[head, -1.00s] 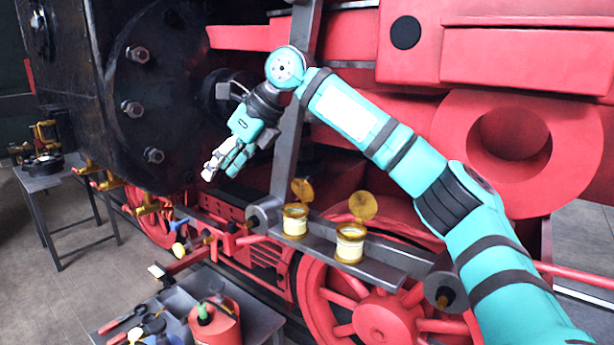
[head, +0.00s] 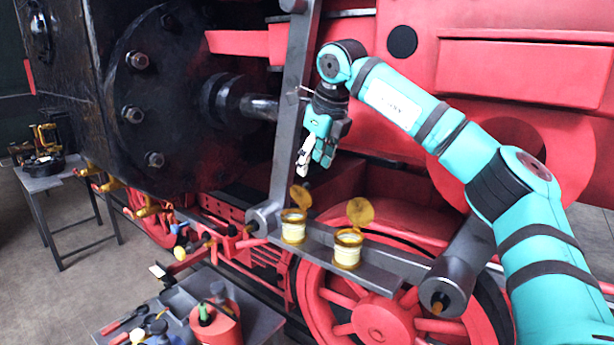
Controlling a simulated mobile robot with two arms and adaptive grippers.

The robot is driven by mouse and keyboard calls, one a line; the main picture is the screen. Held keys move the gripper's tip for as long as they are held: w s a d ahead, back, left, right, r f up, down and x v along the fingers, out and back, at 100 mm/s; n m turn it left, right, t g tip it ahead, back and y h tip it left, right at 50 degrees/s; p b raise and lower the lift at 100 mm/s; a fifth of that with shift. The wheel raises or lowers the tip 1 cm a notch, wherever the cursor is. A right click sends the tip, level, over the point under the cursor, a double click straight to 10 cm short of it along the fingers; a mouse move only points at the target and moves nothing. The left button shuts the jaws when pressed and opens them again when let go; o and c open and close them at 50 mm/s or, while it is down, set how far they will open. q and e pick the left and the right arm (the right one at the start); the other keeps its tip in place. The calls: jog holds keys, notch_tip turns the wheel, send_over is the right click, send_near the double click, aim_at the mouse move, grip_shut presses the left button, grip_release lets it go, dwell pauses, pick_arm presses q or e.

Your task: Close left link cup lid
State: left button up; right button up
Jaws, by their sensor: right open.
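Two brass cups with pale sides stand side by side on the grey link bar. The left link cup (head: 293,231) has its round lid (head: 300,196) standing open at its back. The right cup (head: 347,254) also has its lid (head: 360,211) raised at its back. My right gripper (head: 310,170) is open and empty, pointing down above the left cup's lid, apart from it. My left gripper is not in view.
A tool table (head: 265,322) with a red can (head: 215,325) and several tools stands at the lower left. A second small table (head: 50,178) is at the far left. A slanted grey rod (head: 287,130) stands close beside my right gripper.

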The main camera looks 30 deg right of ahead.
aim_at(306, 185)
jog(key=p+x, duration=0.1)
jog(key=x, duration=0.4)
jog(key=shift+w+a+f+p, duration=0.1)
jog(key=shift+w+f+p, duration=0.15)
jog(key=shift+p, duration=0.15)
jog(key=shift+w+f, duration=0.1)
jog(key=shift+f, duration=0.4)
grip_shut()
jog(key=shift+a, duration=0.1)
